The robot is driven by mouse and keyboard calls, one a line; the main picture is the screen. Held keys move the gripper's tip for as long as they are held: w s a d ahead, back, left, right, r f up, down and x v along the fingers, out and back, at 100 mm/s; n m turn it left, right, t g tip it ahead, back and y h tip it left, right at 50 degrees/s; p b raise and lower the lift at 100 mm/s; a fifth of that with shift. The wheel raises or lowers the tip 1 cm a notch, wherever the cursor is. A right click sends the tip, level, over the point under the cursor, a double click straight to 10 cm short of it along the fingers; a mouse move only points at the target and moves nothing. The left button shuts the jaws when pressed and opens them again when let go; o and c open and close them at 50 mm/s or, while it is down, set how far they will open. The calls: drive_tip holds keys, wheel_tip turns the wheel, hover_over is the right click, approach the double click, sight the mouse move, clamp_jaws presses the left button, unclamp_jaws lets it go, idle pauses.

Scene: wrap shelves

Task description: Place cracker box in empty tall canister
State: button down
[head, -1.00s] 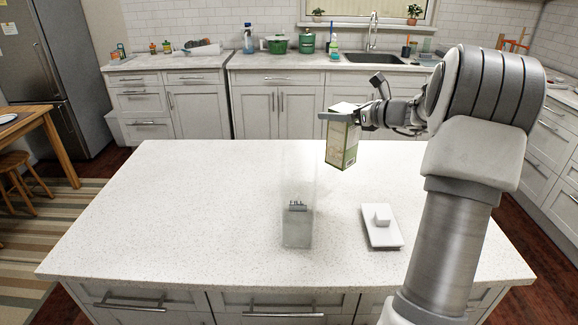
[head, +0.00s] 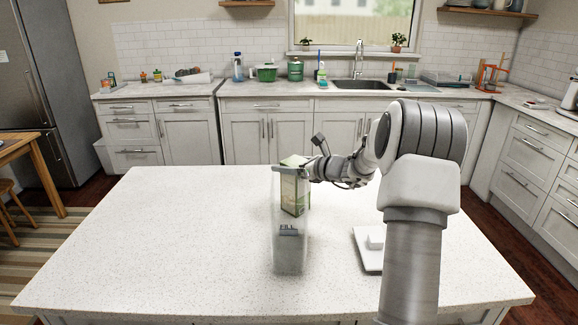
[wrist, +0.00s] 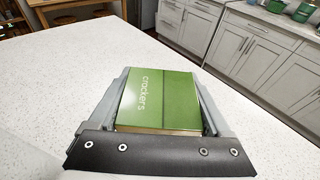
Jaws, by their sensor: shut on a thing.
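The green cracker box (head: 295,192) is held upright by my gripper (head: 291,169), which is shut on its upper end. In the wrist view, the green "crackers" face (wrist: 165,95) lies between the two grey fingers. The clear tall canister (head: 290,256) stands on the counter, with a small label on its front. The box overlaps the canister's upper part in the head view. I cannot tell whether it is inside the canister or behind it. The canister cannot be made out in the wrist view.
A white lid with a square knob (head: 368,252) lies on the white island counter (head: 150,250), right of the canister and partly hidden by my arm. The counter's left side is clear. Cabinets and a sink stand beyond.

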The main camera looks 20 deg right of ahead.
drive_tip(key=shift+r, duration=0.15)
drive_tip(key=shift+f, duration=0.2)
drive_tip(key=shift+c, duration=0.5)
unclamp_jaws()
